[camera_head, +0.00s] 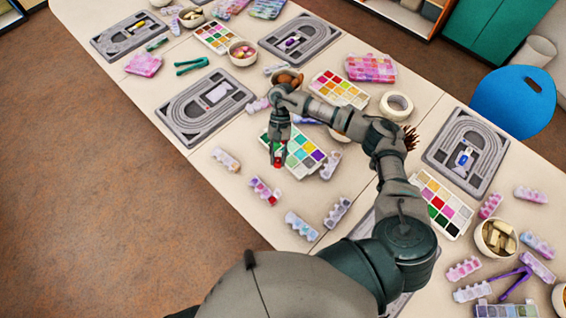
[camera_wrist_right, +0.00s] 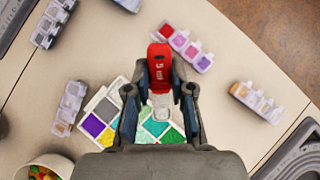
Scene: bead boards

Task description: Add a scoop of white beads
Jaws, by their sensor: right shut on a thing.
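My right gripper (camera_head: 278,150) hangs over the left edge of a bead box with coloured compartments (camera_head: 303,150). In the wrist view the gripper (camera_wrist_right: 160,82) is shut on a small red tool (camera_wrist_right: 159,62) with a pale, clear-looking lower part (camera_wrist_right: 161,104), perhaps the scoop. The red end also shows below the fingers in the head view (camera_head: 277,163). The box in the wrist view (camera_wrist_right: 93,126) shows purple, yellow, teal and green compartments. The gripper hides part of it, and I cannot single out white beads. My left gripper is not in view.
Grey bead boards (camera_head: 205,105) lie around the table, with another at the right (camera_head: 465,150). Small bead strips (camera_head: 265,190) lie in front of the box.

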